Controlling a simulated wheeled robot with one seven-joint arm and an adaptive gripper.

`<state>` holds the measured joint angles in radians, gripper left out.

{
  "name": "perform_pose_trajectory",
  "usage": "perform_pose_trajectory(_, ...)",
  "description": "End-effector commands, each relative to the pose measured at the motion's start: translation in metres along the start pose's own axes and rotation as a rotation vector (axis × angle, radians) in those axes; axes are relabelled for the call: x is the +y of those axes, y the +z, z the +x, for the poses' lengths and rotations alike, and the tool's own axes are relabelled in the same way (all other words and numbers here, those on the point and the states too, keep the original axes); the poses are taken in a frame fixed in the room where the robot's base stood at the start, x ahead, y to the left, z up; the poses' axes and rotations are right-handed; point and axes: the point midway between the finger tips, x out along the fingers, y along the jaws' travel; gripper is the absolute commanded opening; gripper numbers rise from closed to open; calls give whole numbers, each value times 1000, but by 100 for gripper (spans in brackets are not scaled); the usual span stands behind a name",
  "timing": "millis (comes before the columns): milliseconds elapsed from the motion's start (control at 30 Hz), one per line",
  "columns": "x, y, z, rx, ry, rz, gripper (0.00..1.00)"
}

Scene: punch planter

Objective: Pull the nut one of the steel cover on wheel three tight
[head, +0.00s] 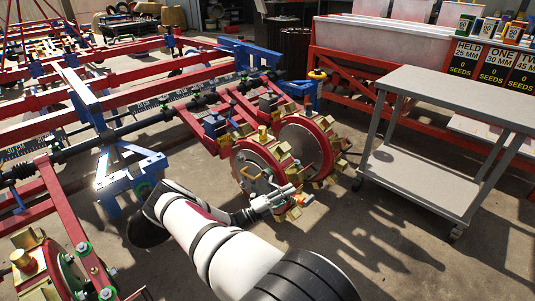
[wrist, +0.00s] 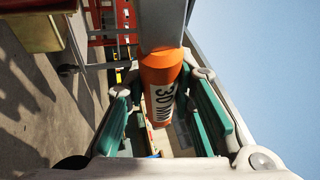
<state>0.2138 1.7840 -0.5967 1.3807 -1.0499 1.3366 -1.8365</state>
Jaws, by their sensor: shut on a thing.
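My gripper (head: 286,197) is beside the front wheel of a pair of red-rimmed wheels with yellow blocks. In the wrist view its green finger pads are shut on an orange tool (wrist: 163,68) with a white band reading "30 M". A grey shaft runs from the tool to the top of that view. The front wheel's steel cover (head: 258,162) faces me, with a yellow handle on it. The second wheel (head: 306,146) stands just behind it. The nuts are too small to tell apart, and I cannot tell which wheel is three.
A grey two-shelf cart (head: 425,175) stands at the right. The red and blue planter frame (head: 120,125) fills the left, with another wheel (head: 45,262) at lower left. Black seed signs (head: 495,68) are at the upper right. Open concrete floor lies in front of the cart.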

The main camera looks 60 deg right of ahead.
Motion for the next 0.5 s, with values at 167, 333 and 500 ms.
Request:
perform_pose_trajectory(167, -3, -2, -6, -1, -1, 2, 0)
perform_pose_trajectory(333, -5, -5, -12, 0, -1, 1, 0)
perform_pose_trajectory(500, -7, -8, -19, -1, -1, 2, 0)
